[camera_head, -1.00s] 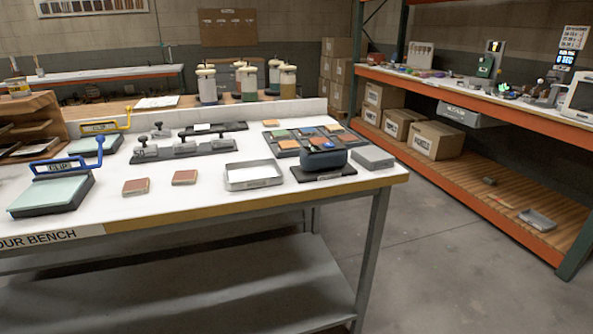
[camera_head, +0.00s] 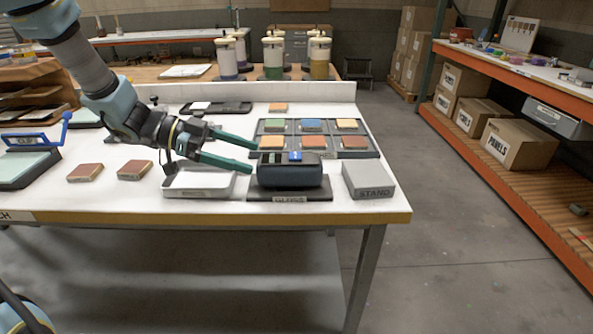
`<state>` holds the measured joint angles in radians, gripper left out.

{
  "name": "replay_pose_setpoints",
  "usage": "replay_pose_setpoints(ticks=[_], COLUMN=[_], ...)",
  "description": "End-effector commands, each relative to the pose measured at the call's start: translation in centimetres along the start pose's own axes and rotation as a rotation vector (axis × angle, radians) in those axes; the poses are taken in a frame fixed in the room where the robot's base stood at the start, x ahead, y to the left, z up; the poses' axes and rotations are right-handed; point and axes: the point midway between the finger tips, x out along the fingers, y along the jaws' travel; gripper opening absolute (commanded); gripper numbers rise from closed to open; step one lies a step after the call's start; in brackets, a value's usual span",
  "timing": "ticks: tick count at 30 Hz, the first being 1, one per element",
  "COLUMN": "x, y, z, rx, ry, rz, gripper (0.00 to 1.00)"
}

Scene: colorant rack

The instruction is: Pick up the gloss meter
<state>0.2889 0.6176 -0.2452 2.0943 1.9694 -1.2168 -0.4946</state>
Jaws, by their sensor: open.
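The gloss meter (camera_head: 290,176) appears to be the dark blue, rounded block with a small blue patch on top. It sits on a flat black base (camera_head: 318,193) with a small label, near the front edge of the white bench. My gripper (camera_head: 253,159) has two green fingers spread apart, reaching in from the left. Its fingertips are at the left end of the gloss meter, one toward the back and one toward the front. Nothing is between them. I cannot tell whether they touch the meter.
A grey block marked STAND (camera_head: 368,180) is right of the meter. A shallow white tray (camera_head: 200,192) lies under my gripper. A dark rack of coloured panels (camera_head: 265,127) is behind the meter. Two reddish-brown tiles (camera_head: 85,173) lie left. The bench (camera_head: 360,214) ends just right of STAND.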

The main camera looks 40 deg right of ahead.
Motion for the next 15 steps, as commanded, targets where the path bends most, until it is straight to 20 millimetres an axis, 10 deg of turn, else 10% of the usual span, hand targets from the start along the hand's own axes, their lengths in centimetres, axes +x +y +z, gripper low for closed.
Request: replay_pose_setpoints(ticks=[15], x=[5.9], y=[0.1], z=[-0.2], rx=[-0.001], ry=[0.002], rz=[0.007], gripper=[1.0])
